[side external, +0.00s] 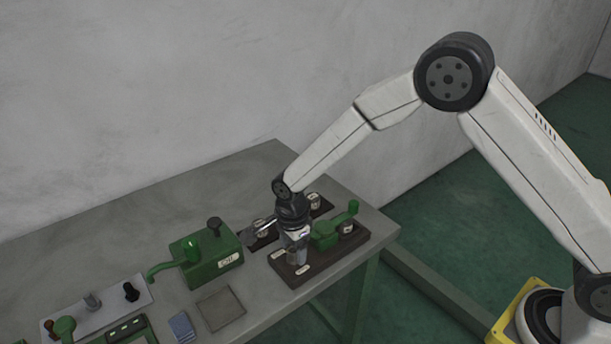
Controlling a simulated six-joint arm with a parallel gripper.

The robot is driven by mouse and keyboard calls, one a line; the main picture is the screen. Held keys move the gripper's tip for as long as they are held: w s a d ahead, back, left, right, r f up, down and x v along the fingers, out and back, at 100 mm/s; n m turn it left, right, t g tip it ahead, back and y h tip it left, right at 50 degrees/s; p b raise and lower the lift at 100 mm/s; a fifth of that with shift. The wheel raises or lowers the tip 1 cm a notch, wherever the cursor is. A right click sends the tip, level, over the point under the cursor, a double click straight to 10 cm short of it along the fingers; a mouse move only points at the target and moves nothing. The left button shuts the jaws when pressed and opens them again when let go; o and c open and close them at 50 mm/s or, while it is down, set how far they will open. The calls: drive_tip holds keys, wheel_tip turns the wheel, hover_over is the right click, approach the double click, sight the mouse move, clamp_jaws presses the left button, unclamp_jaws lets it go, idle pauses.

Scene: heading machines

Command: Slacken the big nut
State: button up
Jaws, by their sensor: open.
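My gripper (297,245) points down over the left part of a dark brown board (293,282) near the table's right end. It is open. A grey metal piece shows right under and between the fingers; at this size I cannot tell whether it is the big nut or part of the fingers. No nut can be made out clearly, and my gripper and wrist hide part of the board. A grey tool-like piece (260,229) slants up to the left of my wrist.
A green lever fixture (328,233) stands close to the right of my gripper. A green box with a crank (210,254) is to the left. A grey square plate (221,307), a blue block (183,327) and a pale plate with posts (100,304) lie further left. The back of the table is clear.

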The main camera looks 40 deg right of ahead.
drive_tip(key=shift+f, duration=0.15)
clamp_jaws()
